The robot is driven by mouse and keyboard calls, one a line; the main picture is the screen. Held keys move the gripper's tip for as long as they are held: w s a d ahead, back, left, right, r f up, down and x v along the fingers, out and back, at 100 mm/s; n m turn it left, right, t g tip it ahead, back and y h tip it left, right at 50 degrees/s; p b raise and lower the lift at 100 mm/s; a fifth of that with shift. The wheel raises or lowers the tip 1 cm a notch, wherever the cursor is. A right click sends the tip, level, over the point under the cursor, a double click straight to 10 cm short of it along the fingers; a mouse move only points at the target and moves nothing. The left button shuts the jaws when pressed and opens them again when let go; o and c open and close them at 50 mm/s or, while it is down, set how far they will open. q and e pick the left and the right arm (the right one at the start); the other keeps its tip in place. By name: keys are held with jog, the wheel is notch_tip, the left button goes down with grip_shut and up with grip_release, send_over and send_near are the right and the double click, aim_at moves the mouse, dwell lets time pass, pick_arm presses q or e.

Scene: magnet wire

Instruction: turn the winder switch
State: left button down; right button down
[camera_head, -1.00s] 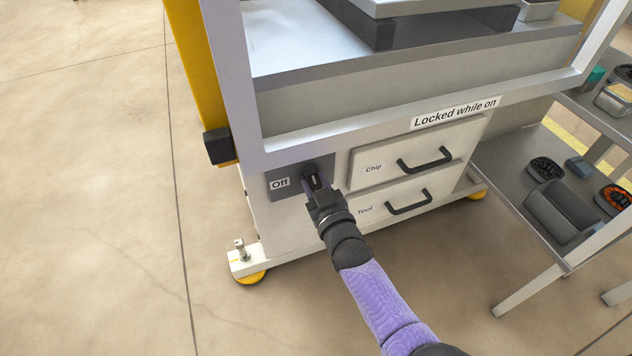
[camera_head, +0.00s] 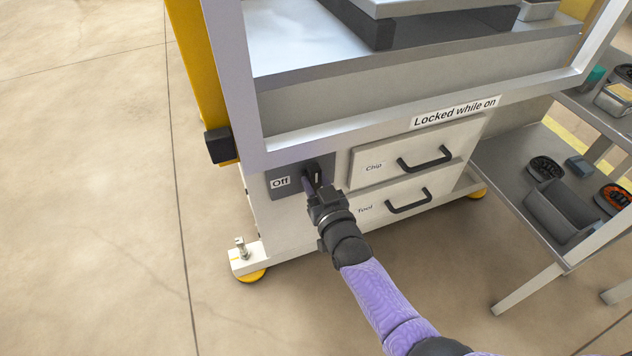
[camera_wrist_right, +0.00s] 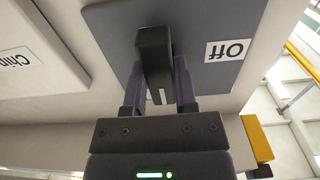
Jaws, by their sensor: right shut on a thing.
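The winder switch (camera_wrist_right: 153,55) is a black bar-shaped knob on a dark grey plate (camera_wrist_right: 105,30) low on the front of the machine. A white "Off" label (camera_head: 280,183) is on the plate left of the switch in the head view. My right gripper (camera_head: 313,184) reaches the switch from the front. In the right wrist view its two purple fingers (camera_wrist_right: 159,80) are on either side of the knob, shut on it. The knob carries a short pale mark at its near end. My left gripper is not in view.
Right of the switch are a "Chip" drawer (camera_head: 374,168) and a "Tool" drawer (camera_head: 365,210) with black handles. A "Locked while on" sign (camera_head: 455,113) is above them. A grey shelf table (camera_head: 500,190) with bins stands right. The floor left is clear.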

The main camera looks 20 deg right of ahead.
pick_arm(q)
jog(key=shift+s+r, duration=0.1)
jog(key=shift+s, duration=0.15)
pick_arm(e)
jog(key=shift+c, duration=2)
grip_release()
jog(key=s+p, duration=0.2)
jog(key=s, duration=0.1)
jog(key=s+p, duration=0.1)
jog(key=s, duration=0.1)
jog(key=shift+s+d+r, duration=0.1)
jog(key=shift+s+r, duration=0.05)
jog(key=shift+r, duration=0.25)
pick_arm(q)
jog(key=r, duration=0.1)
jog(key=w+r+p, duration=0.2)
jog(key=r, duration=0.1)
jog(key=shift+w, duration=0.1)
pick_arm(e)
send_near(316, 182)
jog(key=shift+d+f, duration=0.1)
jog(key=shift+f, duration=0.35)
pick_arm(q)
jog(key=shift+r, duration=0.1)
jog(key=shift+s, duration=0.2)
